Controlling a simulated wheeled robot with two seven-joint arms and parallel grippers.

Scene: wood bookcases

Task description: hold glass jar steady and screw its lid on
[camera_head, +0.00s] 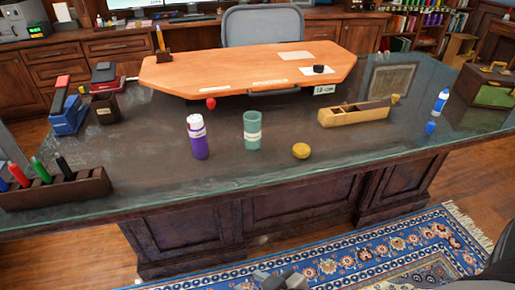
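A greenish jar (252,130) with a pale band stands upright near the middle of the glass-topped desk. A round yellow piece (301,150), perhaps the lid, lies on the glass to the right of the jar and apart from it. The jar's top shows no yellow piece on it. My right gripper (281,280) seems to be the grey shape at the bottom edge, below and in front of the desk, far from the jar. It is cut off by the frame, so its opening does not show. My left gripper is not in view.
A purple bottle (198,136) with a white top stands left of the jar. A wooden tray (353,114) and a blue-and-white bottle (440,102) are to the right. A dark pen holder (60,190) is at the left. The glass in front of the jar is clear.

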